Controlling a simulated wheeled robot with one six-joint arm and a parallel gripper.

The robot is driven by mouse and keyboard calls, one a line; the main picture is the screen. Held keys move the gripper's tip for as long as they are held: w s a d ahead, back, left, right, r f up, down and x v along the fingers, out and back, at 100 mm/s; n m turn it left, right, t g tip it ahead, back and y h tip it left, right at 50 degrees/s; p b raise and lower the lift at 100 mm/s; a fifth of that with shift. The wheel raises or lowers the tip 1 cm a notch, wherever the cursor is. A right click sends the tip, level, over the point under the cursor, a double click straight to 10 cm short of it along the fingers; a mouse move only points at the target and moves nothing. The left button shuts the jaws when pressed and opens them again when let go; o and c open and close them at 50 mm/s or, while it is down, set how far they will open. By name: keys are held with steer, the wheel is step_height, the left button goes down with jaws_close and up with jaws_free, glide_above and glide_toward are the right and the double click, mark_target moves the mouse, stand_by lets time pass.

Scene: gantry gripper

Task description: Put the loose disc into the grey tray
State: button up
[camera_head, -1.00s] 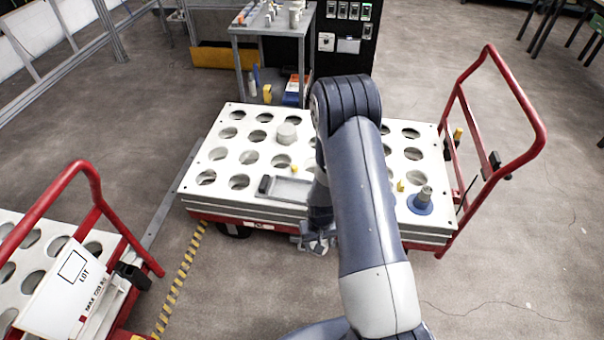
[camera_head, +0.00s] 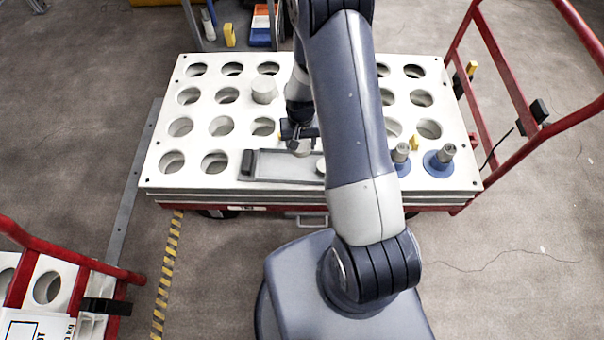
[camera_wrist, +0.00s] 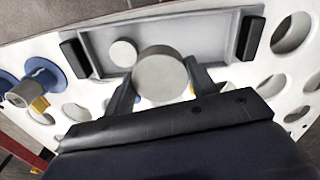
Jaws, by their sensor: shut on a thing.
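My gripper (camera_wrist: 163,88) is shut on a round grey disc (camera_wrist: 160,76), one finger on each side of it. In the wrist view the disc overlaps the edge of the shallow grey tray (camera_wrist: 185,48); I cannot tell its exact height above it. In the head view my gripper (camera_head: 300,147) is over the far side of the grey tray (camera_head: 275,178), which lies at the near edge of the white plate. A smaller pale disc (camera_wrist: 123,53) lies in the tray beside the held disc. The tray has black end blocks (camera_wrist: 251,38).
The white plate (camera_head: 165,150) has rows of round holes. A pale cylinder (camera_head: 264,90) stands behind the tray. Blue-based pegs (camera_head: 439,162) and a yellow piece (camera_head: 414,143) are at the right. Red cart handles (camera_head: 500,85) rise at the right. My arm hides part of the plate.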

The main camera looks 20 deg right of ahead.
mark_target(302, 168)
steer(key=shift+m, duration=0.9)
steer(key=f+b, duration=0.1)
steer(key=b, duration=0.1)
steer(key=w+f+b, duration=0.1)
steer(key=b, duration=0.2)
steer(key=f+b, duration=0.2)
steer(key=shift+w+d+b, duration=0.25)
steer(key=shift+d+b, duration=0.15)
steer(key=b, duration=0.2)
steer(key=f+m+b, duration=0.1)
steer(key=b, duration=0.1)
steer(key=shift+w+d+b, duration=0.2)
steer(key=shift+w+b, duration=0.05)
steer(key=shift+b, duration=0.1)
step_height(302, 168, down, 10)
steer(key=b, duration=0.3)
steer(key=shift+r, duration=0.15)
steer(key=shift+b, duration=0.3)
steer(key=o, duration=0.8)
steer(key=shift+f, duration=0.2)
steer(key=shift+c, duration=0.2)
steer(key=shift+o, duration=0.7)
steer(key=shift+r, duration=0.1)
